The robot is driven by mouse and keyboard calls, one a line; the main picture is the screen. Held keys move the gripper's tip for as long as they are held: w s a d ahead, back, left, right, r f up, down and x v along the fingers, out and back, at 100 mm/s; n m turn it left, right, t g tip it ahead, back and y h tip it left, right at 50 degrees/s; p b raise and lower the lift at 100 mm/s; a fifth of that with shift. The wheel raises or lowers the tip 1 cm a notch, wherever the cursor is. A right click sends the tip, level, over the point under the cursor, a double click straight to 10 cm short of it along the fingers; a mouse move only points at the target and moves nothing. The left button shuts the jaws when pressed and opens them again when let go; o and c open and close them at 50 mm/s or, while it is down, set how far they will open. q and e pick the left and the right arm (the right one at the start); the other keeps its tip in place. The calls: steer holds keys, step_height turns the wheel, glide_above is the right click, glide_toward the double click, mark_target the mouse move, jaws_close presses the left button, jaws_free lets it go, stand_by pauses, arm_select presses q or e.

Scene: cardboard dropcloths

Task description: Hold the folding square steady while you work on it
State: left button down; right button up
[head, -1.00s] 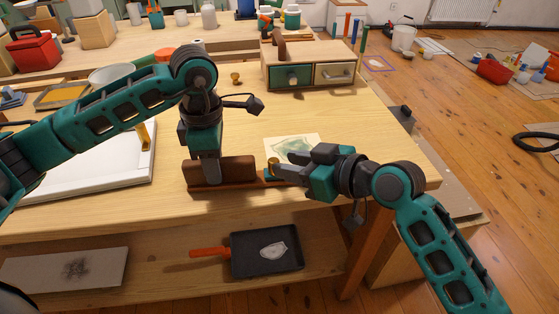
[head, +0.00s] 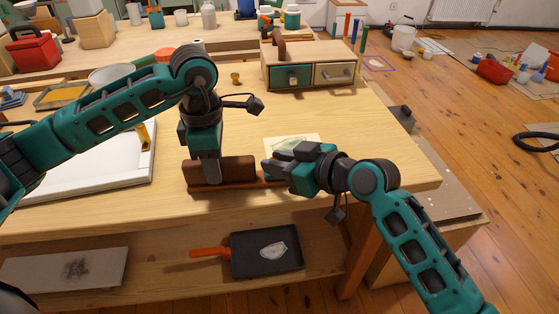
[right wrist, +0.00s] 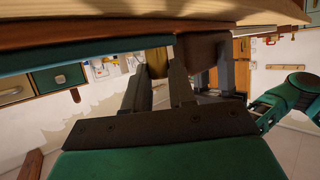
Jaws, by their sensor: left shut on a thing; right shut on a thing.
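The folding square (head: 236,168) is a dark brown wooden piece with a low strip running to the right, near the front edge of the workbench. My left gripper (head: 210,180) comes down from above and is shut on its brown block. My right gripper (head: 268,170) is at the right end of the block, shut on a small brass-coloured knob, which the fingers hide in the head view. In the right wrist view, the knob (right wrist: 157,62) shows between the fingers, beside the dark brown block (right wrist: 203,48). The left gripper's fingers show behind the block.
A paper sheet with a green print (head: 310,139) lies just behind my right gripper. A small drawer chest (head: 310,72) stands further back. A white panel (head: 95,172) lies to the left. A dark pan (head: 268,252) sits on the shelf below.

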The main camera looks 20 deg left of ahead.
jaws_close()
steer(key=shift+w+a+m+t, duration=0.4)
steer(key=shift+w+m+t, duration=0.2)
steer(key=shift+w, duration=0.15)
steer(key=w+m+t+h, duration=0.1)
steer(key=w+a+m+t+h, duration=0.1)
steer(key=w, duration=0.1)
steer(key=shift+w+a+m+t, duration=0.1)
steer(key=shift+w+m+t, duration=0.1)
steer(key=shift+m+t, duration=0.1)
steer(key=shift+w+a+m+t+h, duration=0.15)
steer(key=shift+w+m+t+h, duration=0.8)
steer(key=shift+w, duration=0.55)
steer(key=o, duration=0.6)
jaws_free()
steer(key=shift+o, duration=0.2)
